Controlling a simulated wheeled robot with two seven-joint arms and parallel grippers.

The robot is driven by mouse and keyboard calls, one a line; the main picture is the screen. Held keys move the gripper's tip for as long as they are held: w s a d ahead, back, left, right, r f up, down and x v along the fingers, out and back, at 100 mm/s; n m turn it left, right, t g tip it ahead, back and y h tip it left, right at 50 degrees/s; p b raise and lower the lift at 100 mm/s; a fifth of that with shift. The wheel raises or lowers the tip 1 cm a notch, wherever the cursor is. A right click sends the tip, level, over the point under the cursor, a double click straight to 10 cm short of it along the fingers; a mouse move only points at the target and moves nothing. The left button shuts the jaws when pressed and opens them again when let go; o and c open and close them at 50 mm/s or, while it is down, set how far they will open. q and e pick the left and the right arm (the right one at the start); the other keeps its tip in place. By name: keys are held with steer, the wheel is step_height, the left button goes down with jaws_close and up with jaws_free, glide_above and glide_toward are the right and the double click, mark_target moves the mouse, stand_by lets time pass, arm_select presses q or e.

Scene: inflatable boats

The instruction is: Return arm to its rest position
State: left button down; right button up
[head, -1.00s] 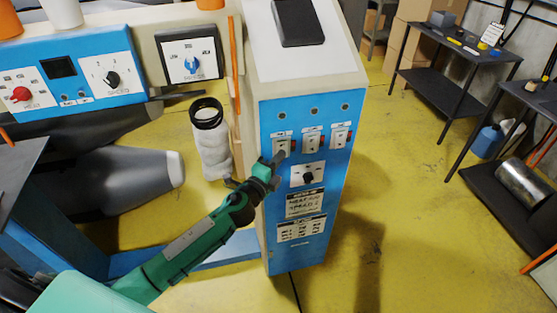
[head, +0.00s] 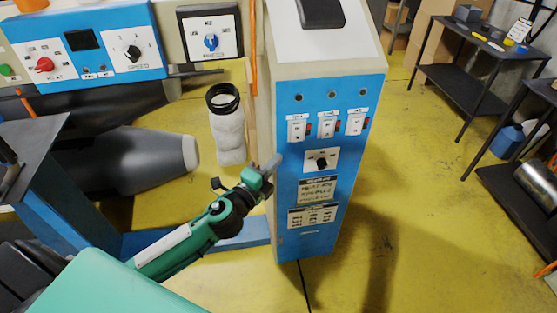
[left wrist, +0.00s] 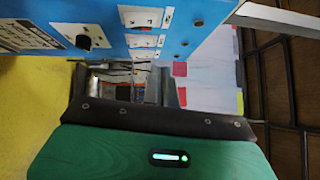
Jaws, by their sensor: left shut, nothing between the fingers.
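My left gripper (head: 270,168) is shut and empty, at the end of my green arm. In the head view it is just left of the blue control cabinet (head: 345,225), below the row of switches (head: 327,127) and near the height of the black knob (head: 321,162). I cannot tell whether it touches the cabinet. In the left wrist view, the gripper (left wrist: 122,80) shows below the cabinet's blue panel (left wrist: 200,25), whose knob (left wrist: 84,41) is at the upper left. My right gripper is not in view.
A blue machine panel (head: 85,50) with knobs is at the upper left. A grey cone (head: 140,160) lies below it. Black shelves (head: 470,60) stand at the right. Yellow floor (head: 420,200) is clear right of the cabinet.

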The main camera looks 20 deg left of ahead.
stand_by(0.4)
arm_select(q)
steer(key=a+f+n+g+y, duration=0.1)
steer(key=a+f+n+g, duration=0.15)
steer(key=f, duration=0.85)
steer(key=a+f+n+g+y, duration=0.2)
steer(key=a+f+n, duration=0.1)
steer(key=f, duration=0.8)
steer(key=s+a+f+n+g+y, duration=0.15)
steer(key=s+f, duration=0.25)
steer(key=f, duration=0.5)
steer(key=s+a+f+n+g+h, duration=0.15)
steer(key=s+f, duration=0.25)
steer(key=f, duration=0.4)
steer(key=s+f+n+g+y, duration=0.1)
steer(key=s+f+n+g, duration=0.25)
steer(key=s+f, duration=0.55)
steer(key=s+d+f+n+g, duration=0.2)
steer(key=s+f, duration=0.4)
steer(key=s, duration=0.4)
steer(key=s+d+f+n+g, duration=0.2)
steer(key=s+f, duration=0.4)
steer(key=s, duration=0.5)
steer(key=s+d+f+n+g, duration=0.2)
steer(key=s+f, duration=0.4)
steer(key=s, duration=0.4)
steer(key=shift+s+n+g, duration=0.2)
steer(key=shift+n+g, duration=0.1)
steer(key=shift+n, duration=0.1)
